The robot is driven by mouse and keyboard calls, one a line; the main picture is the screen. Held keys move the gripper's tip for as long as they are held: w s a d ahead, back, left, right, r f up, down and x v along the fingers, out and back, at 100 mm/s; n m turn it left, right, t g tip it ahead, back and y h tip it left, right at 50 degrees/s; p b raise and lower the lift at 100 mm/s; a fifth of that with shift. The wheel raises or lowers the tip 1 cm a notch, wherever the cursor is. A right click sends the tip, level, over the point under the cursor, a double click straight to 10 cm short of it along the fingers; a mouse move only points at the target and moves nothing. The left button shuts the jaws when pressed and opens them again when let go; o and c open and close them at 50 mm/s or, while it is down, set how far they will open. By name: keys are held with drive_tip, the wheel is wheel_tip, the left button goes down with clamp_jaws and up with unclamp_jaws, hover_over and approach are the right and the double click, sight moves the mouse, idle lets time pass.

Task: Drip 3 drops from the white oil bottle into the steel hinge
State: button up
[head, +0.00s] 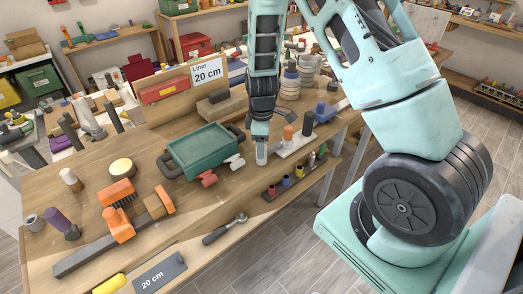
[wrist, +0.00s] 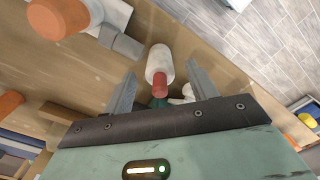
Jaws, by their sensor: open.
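My gripper (head: 261,138) points down over the workbench's right part, its jaws apart. In the wrist view my gripper (wrist: 162,88) has one finger on each side of a white bottle with a red tip (wrist: 159,63), probably the white oil bottle. The bottle looks upright, seen from above, with room on both sides. In the head view a white body (head: 262,154) shows just below the fingers, and they hide its top. I cannot pick out the steel hinge for sure; a grey metal-like piece (wrist: 122,43) lies beside the bottle in the wrist view.
A green bin (head: 203,150) stands left of my gripper. An orange-topped item (head: 288,132) and a blue piece (head: 324,112) stand to the right. The bench's front left holds an orange clamp (head: 118,208).

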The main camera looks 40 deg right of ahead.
drive_tip(key=shift+f, duration=0.4)
drive_tip(key=c, duration=1.1)
drive_tip(key=shift+c, duration=0.2)
drive_tip(key=shift+r, duration=0.2)
wheel_tip(320, 180, up, 10)
drive_tip(key=shift+f+b, duration=0.15)
drive_tip(key=shift+b, duration=1.05)
